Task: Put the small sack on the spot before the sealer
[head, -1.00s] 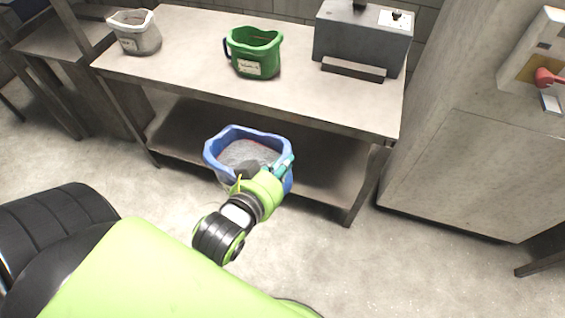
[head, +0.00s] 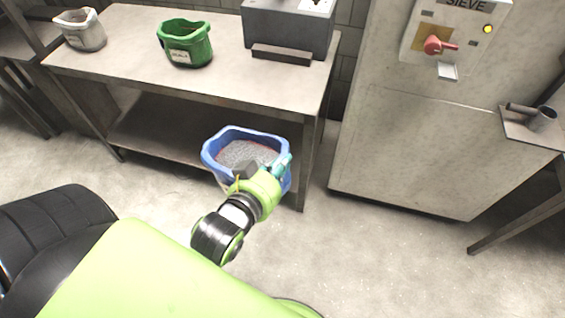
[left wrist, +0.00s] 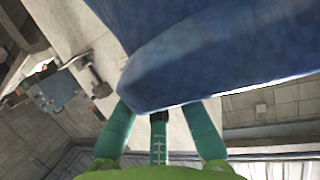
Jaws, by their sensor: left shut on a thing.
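An open blue sack (head: 224,140) with grey grainy contents hangs in front of the bench in the head view. My left gripper (head: 282,167) is shut on its near right rim. In the left wrist view the blue sack (left wrist: 210,50) fills the top, between the fingers of my left gripper (left wrist: 160,115). A green sack (head: 186,48) and a smaller whitish sack (head: 82,32) stand on the bench. A grey box-shaped machine with a front ledge (head: 288,28), possibly the sealer, stands at the bench's right end. My right gripper is not in view.
The metal bench (head: 130,50) has a lower shelf (head: 160,128) behind the blue sack. A tall grey cabinet (head: 420,130) with a "SIEVE" panel and red handle (head: 437,45) stands right. A side table (head: 535,128) is at the far right. Floor between bench and cabinet is clear.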

